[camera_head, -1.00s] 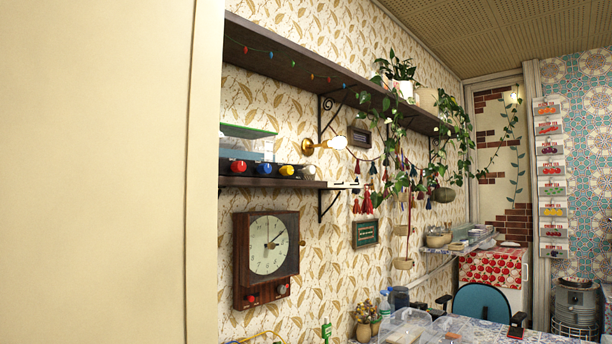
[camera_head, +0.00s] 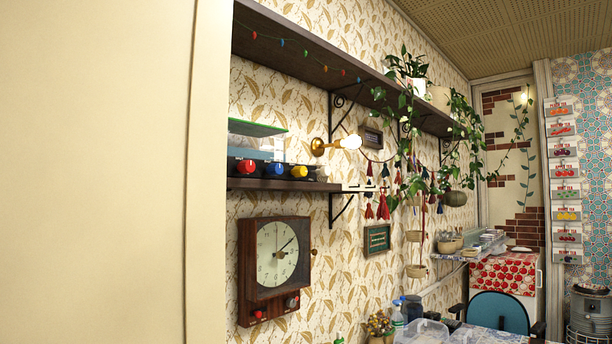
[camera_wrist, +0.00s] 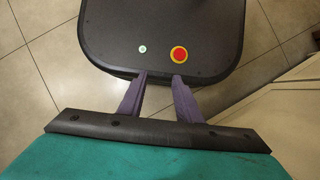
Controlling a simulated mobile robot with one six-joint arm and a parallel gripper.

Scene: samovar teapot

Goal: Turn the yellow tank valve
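A yellow knob (camera_head: 299,171) sits at the right end of a row on a dark box on the lower wall shelf in the head view. A red knob (camera_head: 248,166) and a blue knob (camera_head: 274,169) are to its left. A pale blue tank with a green top (camera_head: 257,128) stands above the knobs. My gripper (camera_wrist: 160,76) shows only in the wrist view. Its two purplish fingers are apart with nothing between them, and they point over my own dark base. The gripper is far from the knob, which is not in the wrist view.
A cream wall panel (camera_head: 95,170) fills the left of the head view. A wooden clock (camera_head: 275,262) hangs below the lower shelf (camera_head: 270,185). A lit bulb (camera_head: 350,142) sticks out right of the knobs. A teal chair (camera_head: 498,310) stands at the lower right.

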